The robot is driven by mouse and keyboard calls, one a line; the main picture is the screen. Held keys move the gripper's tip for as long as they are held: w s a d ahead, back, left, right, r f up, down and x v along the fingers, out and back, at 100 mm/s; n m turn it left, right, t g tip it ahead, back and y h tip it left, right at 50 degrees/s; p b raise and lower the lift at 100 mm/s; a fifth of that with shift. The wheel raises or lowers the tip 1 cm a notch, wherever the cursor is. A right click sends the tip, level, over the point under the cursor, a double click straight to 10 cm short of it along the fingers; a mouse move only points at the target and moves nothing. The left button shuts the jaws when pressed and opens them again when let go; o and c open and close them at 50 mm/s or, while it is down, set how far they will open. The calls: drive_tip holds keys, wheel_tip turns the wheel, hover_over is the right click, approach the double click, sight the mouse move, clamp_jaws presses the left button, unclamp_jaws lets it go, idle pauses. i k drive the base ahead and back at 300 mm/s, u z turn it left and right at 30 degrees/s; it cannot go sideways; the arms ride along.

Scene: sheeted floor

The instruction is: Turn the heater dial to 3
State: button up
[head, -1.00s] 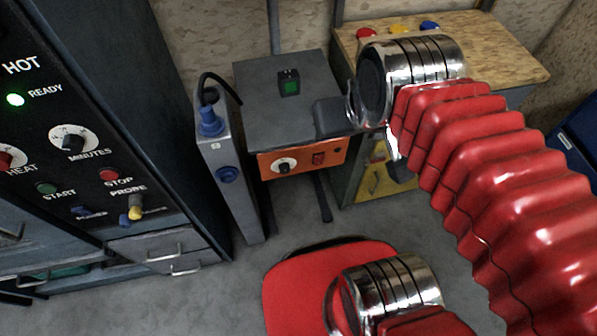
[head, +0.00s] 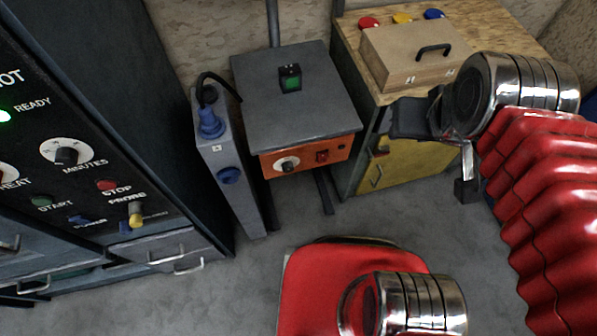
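A white dial with a dark knob (head: 286,164) sits on the orange front panel (head: 308,159) of a grey-topped unit (head: 297,110) in the middle of the head view. The dial's numbers are too small to read. On the tall dark cabinet at the left, a HEAT dial (head: 5,172) is cut off by the picture edge, and a MINUTES dial (head: 66,151) shows in full. My gripper (head: 433,155) is to the right of the orange panel, apart from it, in front of the wooden-topped cabinet. Its two dark fingers are spread, with nothing visible between them.
A narrow grey box with a blue plug (head: 210,123) stands left of the orange-fronted unit. A wooden case (head: 408,62) with a black handle lies on the wooden top (head: 350,37), near red, yellow and blue buttons. Grey floor (head: 243,268) is open in front.

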sight(287, 167)
drive_tip(key=z, duration=0.05)
drive_tip(key=k, duration=1.75)
drive_tip(key=u, duration=1.2)
drive_tip(key=i, duration=1)
drive_tip(key=u, duration=0.1)
